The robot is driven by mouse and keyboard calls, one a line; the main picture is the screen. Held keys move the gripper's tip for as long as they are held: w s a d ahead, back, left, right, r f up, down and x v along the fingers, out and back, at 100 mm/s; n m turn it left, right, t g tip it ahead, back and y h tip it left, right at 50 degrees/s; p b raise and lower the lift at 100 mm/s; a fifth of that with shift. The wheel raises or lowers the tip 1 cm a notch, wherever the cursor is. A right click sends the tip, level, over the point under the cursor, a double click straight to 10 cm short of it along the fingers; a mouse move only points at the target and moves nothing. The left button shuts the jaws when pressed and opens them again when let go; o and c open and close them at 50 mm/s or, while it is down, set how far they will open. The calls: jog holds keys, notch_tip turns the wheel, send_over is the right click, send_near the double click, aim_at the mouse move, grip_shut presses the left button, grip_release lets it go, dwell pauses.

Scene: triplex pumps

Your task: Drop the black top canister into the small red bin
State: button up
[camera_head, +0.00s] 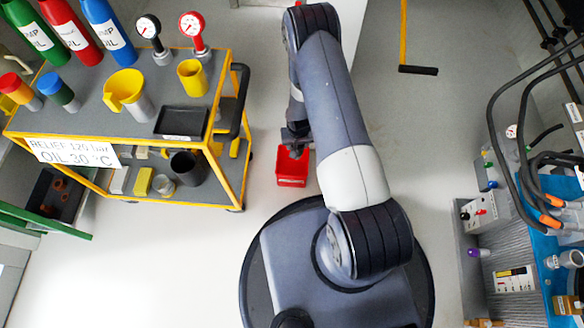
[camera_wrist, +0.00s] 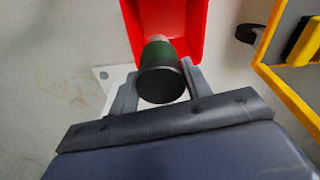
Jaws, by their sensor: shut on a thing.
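The small red bin (camera_head: 292,181) stands on the floor between the trolley and my base. In the wrist view the bin (camera_wrist: 192,20) lies just beyond my fingertips. My gripper (camera_wrist: 158,85) is shut on a canister (camera_wrist: 161,86) with a blackish round end facing the camera, a dark green side and a silvery far end. The canister's far end points toward the bin and overlaps its opening in the wrist view; its height above the bin is unclear. In the head view my gripper (camera_head: 296,145) is at the bin's far edge, and the canister is hard to make out.
A yellow-framed trolley (camera_head: 225,95) stands left of the bin, carrying bottles, a yellow jug (camera_head: 124,92), a black tray (camera_head: 182,122) and two colour-topped canisters. A panel with hoses (camera_head: 520,180) is at the right. The floor between is mostly clear.

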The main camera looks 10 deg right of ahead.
jog(key=o, duration=1.4)
jog(key=shift+o, duration=0.2)
notch_tip(320, 180, up, 11)
jog(key=s+p, duration=0.1)
jog(key=p, duration=0.2)
jog(key=shift+s, duration=0.2)
jog(key=shift+a+f, duration=0.1)
jog(key=shift+f, duration=0.1)
